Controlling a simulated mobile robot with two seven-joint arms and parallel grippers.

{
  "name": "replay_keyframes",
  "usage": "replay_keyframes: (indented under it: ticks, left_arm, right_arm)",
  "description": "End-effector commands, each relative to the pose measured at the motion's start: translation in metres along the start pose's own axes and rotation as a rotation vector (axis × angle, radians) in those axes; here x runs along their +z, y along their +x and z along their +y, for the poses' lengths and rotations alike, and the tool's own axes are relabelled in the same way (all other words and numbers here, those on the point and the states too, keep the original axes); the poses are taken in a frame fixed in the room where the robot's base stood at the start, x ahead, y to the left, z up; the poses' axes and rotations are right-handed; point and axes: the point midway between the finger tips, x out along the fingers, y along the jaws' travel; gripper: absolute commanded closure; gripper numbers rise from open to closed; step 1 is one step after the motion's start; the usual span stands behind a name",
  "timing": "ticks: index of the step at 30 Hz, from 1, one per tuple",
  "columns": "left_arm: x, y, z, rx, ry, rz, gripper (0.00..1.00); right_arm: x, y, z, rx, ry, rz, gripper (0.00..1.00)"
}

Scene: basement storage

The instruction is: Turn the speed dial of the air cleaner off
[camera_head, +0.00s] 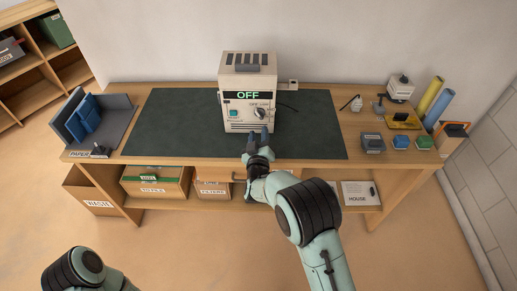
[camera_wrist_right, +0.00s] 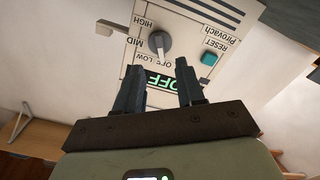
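The air cleaner (camera_head: 233,112), a cream box, stands on the dark mat at the back of the table. Its green display (camera_head: 248,95) reads OFF, also in the right wrist view (camera_wrist_right: 168,80). Its grey speed dial (camera_head: 260,112) shows on the right of the front face, and in the right wrist view (camera_wrist_right: 160,43) among the labels HIGH, MID, LOW and OFF. I cannot tell exactly where the dial points. My right gripper (camera_head: 258,133) is in front of the air cleaner, below the dial; its two fingers (camera_wrist_right: 159,88) are apart with nothing between them. My left gripper is out of view.
A teal reset button (camera_head: 233,113) sits left of the dial. A paper tray (camera_head: 112,125) is at the left; small coloured boxes (camera_head: 400,141) and rolls (camera_head: 437,107) are at the right. Boxes (camera_head: 155,183) stand below.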

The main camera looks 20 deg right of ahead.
Motion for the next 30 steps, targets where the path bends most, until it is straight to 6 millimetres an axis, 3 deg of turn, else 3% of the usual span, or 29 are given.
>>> replay_keyframes:
  ticks: [6, 11, 30]
  left_arm:
    - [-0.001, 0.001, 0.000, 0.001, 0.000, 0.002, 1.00]
    - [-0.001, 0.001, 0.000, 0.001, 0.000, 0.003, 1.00]
    - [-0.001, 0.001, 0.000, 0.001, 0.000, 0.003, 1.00]
  right_arm:
    - [0.000, -0.041, 0.000, -0.002, 0.000, 0.000, 0.62]
    - [0.000, -0.057, 0.000, -0.001, -0.001, -0.001, 0.62]
    - [0.003, -0.062, 0.000, -0.004, -0.001, -0.006, 0.62]
